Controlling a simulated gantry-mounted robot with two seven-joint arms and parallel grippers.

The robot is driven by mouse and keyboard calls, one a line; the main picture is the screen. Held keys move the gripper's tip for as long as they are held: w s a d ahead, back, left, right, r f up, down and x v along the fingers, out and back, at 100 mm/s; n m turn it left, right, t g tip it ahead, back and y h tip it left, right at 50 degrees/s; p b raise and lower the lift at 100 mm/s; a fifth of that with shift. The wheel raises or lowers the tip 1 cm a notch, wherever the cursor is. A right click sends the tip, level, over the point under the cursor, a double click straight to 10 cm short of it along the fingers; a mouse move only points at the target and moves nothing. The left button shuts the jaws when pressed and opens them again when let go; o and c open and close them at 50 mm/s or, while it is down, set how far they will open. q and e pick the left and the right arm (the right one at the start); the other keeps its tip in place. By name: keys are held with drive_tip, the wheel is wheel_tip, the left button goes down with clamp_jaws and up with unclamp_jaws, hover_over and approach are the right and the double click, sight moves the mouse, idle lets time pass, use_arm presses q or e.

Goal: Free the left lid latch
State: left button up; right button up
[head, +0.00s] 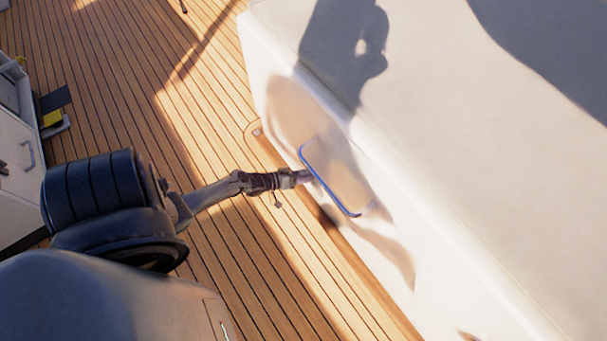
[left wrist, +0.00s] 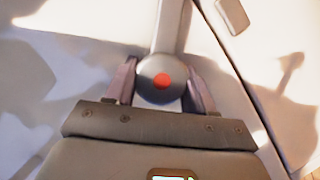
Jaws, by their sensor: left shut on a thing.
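The left lid latch (left wrist: 171,30) shows in the left wrist view as a grey lever with a round end and a red dot. The two dark fingers of my left gripper (left wrist: 163,88) stand on either side of that round end, shut on it. In the head view my left gripper (head: 303,176) reaches the sunlit side of a white box (head: 430,120), at a pale plate with a blue edge (head: 336,180). The latch itself cannot be made out there. My right gripper is in neither view.
Wooden planked deck (head: 215,130) runs along the box and is clear beside it. A white cabinet with a handle (head: 27,155) stands at the far left. In the left wrist view a dark seam and a small tan tab (left wrist: 232,15) lie right of the latch.

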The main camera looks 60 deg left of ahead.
use_arm(q)
drive_tip(key=shift+a+f+n+t+h+b, duration=0.15)
drive_tip(key=shift+n+t+h+b, duration=0.4)
drive_tip(key=shift+n, duration=0.55)
drive_tip(key=n+t+h+b, duration=0.1)
drive_tip(key=n, duration=0.1)
drive_tip(key=shift+f+n+b, duration=0.1)
drive_tip(key=shift+n+b, duration=0.2)
drive_tip(key=shift+b, duration=0.05)
drive_tip(key=shift+n+t+h+b, duration=0.25)
drive_tip(key=shift+n+t+b, duration=0.2)
drive_tip(key=shift+n, duration=1.05)
drive_tip(key=o, duration=1)
drive_tip(key=shift+s, duration=0.1)
drive_tip(key=p+v, duration=0.1)
drive_tip(key=v, duration=0.9)
drive_tip(key=shift+s, duration=0.3)
